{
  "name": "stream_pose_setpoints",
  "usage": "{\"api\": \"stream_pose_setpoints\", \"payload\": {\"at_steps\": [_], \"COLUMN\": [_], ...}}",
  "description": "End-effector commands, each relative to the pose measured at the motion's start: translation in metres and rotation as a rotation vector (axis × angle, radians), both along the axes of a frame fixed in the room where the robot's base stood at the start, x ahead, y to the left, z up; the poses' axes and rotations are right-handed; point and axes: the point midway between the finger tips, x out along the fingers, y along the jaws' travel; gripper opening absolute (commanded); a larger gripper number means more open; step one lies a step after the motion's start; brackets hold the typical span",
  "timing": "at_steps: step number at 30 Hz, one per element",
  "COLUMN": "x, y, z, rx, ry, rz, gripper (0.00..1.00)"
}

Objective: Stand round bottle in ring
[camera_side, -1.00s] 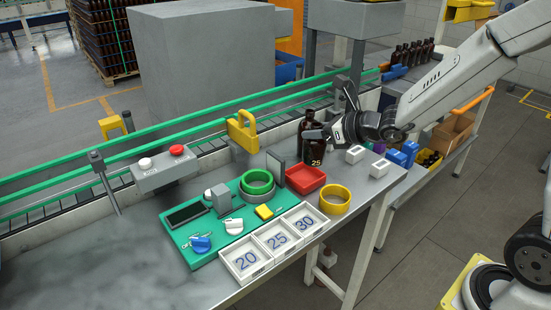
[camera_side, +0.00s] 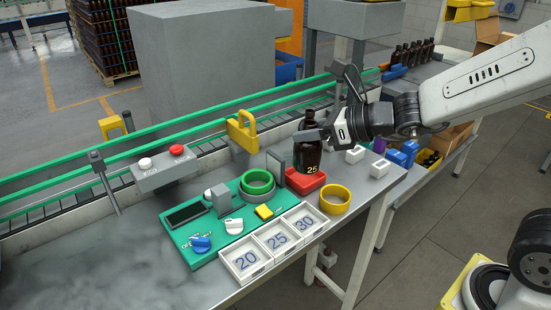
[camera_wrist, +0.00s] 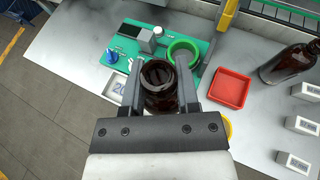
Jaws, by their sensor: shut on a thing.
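My gripper (camera_wrist: 168,85) is shut on a brown round bottle (camera_wrist: 158,92), seen from above by its open mouth. In the side view the held bottle (camera_side: 308,157), with a "25" on it, is upright in front of the red tray, which it partly covers. My gripper (camera_side: 312,135) is at its upper part. A green ring (camera_side: 257,178) sits at the back of the green board (camera_side: 180,225), over a grey ring. The green ring (camera_wrist: 184,48) lies ahead of the bottle in the wrist view. A yellow ring (camera_side: 335,204) lies on the table.
White numbered boxes (camera_side: 274,240) line the front edge. A dark upright plate (camera_side: 275,167) stands by the green ring. Small white blocks (camera_side: 355,154) lie to the right. The table's left is clear.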

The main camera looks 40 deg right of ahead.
Motion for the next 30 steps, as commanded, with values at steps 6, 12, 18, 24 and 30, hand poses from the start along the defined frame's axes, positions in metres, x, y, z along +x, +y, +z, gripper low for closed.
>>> {"api": "stream_pose_setpoints", "payload": {"at_steps": [6, 12, 18, 24, 30], "x": [0.0, 0.008, 0.026, 0.046, 0.068], "y": [0.001, 0.003, 0.006, 0.01, 0.014], "z": [0.0, -0.004, -0.012, -0.022, -0.032], "rx": [0.0, 0.001, 0.002, 0.001, 0.001], "ry": [0.0, 0.002, 0.002, 0.003, 0.002], "rz": [0.002, 0.002, 0.003, 0.002, 0.002], "gripper": [0.0, 0.0, 0.0, 0.0, 0.0]}}
